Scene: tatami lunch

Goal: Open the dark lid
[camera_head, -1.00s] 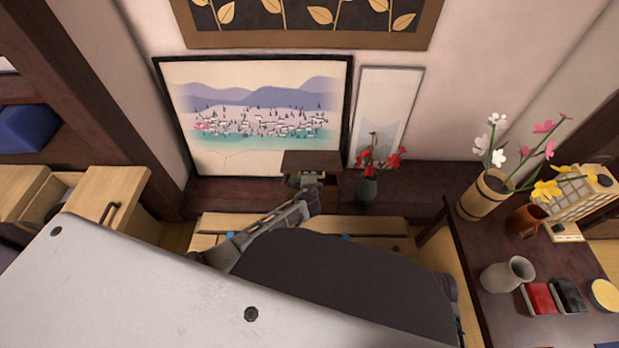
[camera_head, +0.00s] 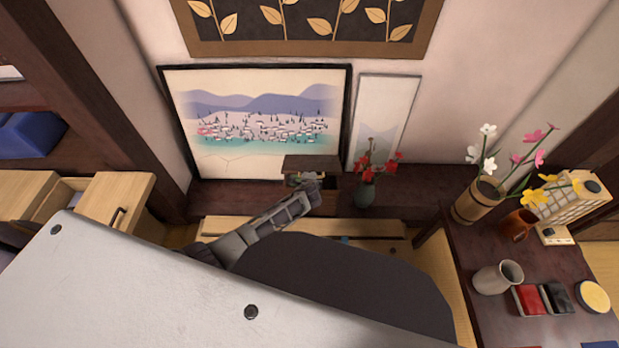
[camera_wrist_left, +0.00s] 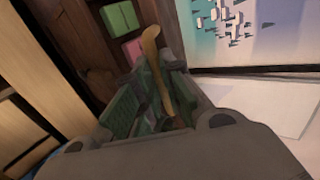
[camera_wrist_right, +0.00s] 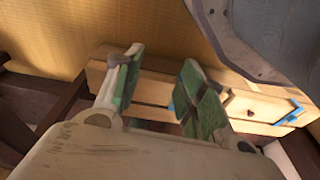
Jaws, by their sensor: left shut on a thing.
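The dark lid (camera_head: 312,163) shows as a flat brown board at the top of a small dark wooden box (camera_head: 328,199) on the back ledge, below the landscape picture. My left gripper (camera_head: 308,183) is at the box's front, just under the lid's edge. In the left wrist view its green-padded fingers (camera_wrist_left: 150,108) are closed around a tan curved strip (camera_wrist_left: 152,48); I cannot tell whether it belongs to the lid. My right gripper (camera_wrist_right: 163,78) is open and empty in the right wrist view. The lid's tilt is unclear.
A grey-green vase with red flowers (camera_head: 364,194) stands close right of the box. Green (camera_wrist_left: 120,18) and pink (camera_wrist_left: 134,47) blocks show beside dark wood in the left wrist view. A side table (camera_head: 470,262) at right holds several items. My own arm hides the lower middle.

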